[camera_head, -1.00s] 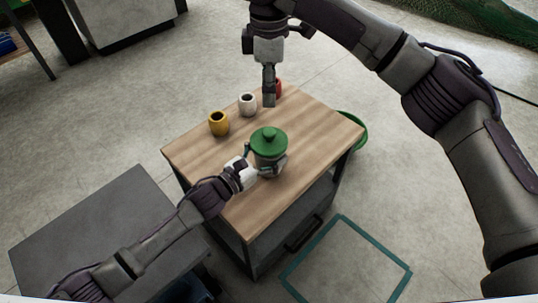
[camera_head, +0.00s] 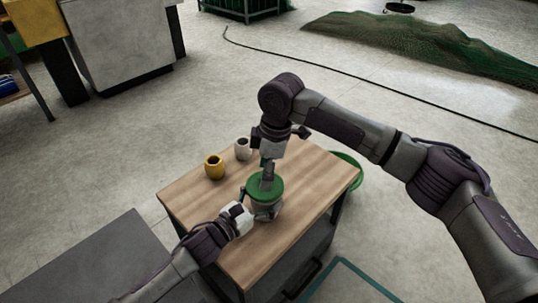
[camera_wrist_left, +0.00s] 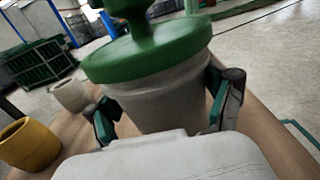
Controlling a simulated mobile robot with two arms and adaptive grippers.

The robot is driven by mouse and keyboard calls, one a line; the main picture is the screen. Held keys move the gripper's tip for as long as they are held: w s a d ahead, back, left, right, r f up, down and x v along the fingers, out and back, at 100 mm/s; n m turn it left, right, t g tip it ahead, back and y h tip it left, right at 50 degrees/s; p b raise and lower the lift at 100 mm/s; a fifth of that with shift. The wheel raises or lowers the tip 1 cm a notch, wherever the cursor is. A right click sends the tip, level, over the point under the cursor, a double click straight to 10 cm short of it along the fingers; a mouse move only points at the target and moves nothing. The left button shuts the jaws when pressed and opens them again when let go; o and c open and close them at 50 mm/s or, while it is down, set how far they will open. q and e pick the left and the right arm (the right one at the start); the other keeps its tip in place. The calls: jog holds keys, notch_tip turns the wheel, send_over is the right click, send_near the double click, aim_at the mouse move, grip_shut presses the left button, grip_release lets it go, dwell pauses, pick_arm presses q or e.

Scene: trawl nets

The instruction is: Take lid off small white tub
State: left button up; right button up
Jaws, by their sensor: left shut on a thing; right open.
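The small white tub (camera_head: 266,204) stands on the wooden tabletop, looking greyish, with a green lid (camera_head: 274,188) on it. In the left wrist view the tub (camera_wrist_left: 165,100) is upright and the lid (camera_wrist_left: 150,55) sits on its rim, with a round knob on top. My left gripper (camera_head: 258,207) is shut around the tub, one finger on each side. My right gripper (camera_head: 267,171) is open and points down right over the lid. It hides most of the knob in the head view; I cannot tell whether it touches it.
A yellow cup (camera_head: 214,168) and a white cup (camera_head: 243,149) stand behind the tub to the left. The wooden tabletop (camera_head: 315,175) is clear to the right. A green round thing (camera_head: 349,182) is at the table's right edge. A dark grey surface (camera_head: 95,260) lies at lower left.

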jog(key=shift+a+f, duration=0.15)
jog(key=shift+f, duration=0.9)
grip_shut()
jog(key=shift+r, duration=0.25)
jog(key=shift+r, duration=0.9)
jog(key=shift+r, duration=0.1)
jog(key=shift+r, duration=1.95)
pick_arm(q)
jog(key=o, duration=1.6)
jog(key=shift+c, duration=0.2)
